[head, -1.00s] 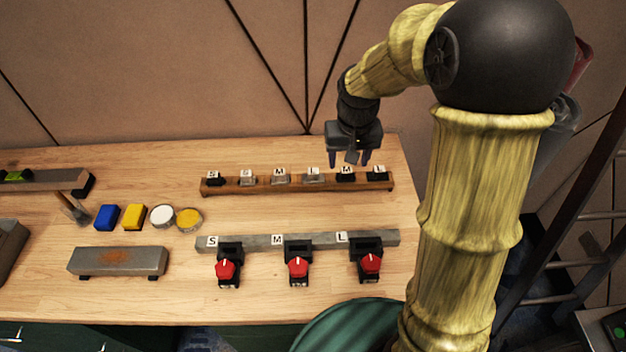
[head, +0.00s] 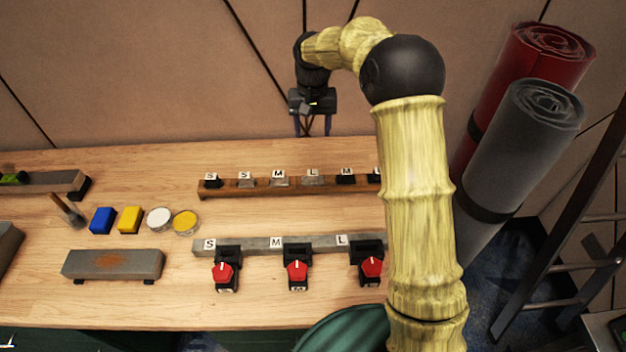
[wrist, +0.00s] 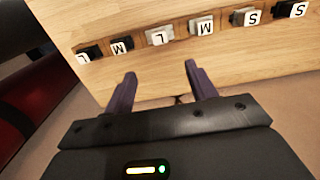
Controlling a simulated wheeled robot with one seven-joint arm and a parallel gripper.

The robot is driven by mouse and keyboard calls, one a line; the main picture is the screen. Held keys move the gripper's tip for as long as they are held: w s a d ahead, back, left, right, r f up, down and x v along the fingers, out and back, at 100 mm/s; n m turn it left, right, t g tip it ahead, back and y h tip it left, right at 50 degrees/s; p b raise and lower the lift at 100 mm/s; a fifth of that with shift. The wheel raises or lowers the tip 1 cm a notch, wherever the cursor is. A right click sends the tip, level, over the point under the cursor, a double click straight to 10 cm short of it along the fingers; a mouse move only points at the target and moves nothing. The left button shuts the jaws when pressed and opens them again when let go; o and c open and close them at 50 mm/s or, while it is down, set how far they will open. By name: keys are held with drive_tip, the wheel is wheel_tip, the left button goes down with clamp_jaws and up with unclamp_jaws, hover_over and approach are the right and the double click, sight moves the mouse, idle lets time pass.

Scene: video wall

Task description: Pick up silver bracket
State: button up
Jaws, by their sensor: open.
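Three silver brackets, labelled S (head: 245,183), M (head: 279,182) and L (head: 312,180), sit in the middle of the wooden rack (head: 232,193) at the back of the bench. In the wrist view the silver L bracket (wrist: 164,34) lies ahead of the fingers, with silver M (wrist: 195,25) and silver S (wrist: 237,17) to its right. My gripper (head: 312,130) is open and empty, raised behind the rack near the wall. Its two fingers (wrist: 160,74) point toward the rack without touching any bracket. Which silver bracket is meant cannot be told.
Black brackets (head: 212,181) share the rack, labelled S at left and M and L at right. A grey rail (head: 262,243) with red-knobbed clamps stands in front. Sponges (head: 103,220), tins (head: 185,222) and a sharpening stone (head: 113,264) lie left. Rolled mats (head: 520,150) stand right.

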drive_tip(key=p, duration=0.2)
approach(313, 172)
wheel_tip(313, 172, down, 5)
drive_tip(key=shift+f, duration=0.1)
wheel_tip(313, 172, down, 5)
drive_tip(key=shift+f+p, duration=0.1)
drive_tip(key=shift+p, duration=0.55)
idle(0.3)
clamp_jaws()
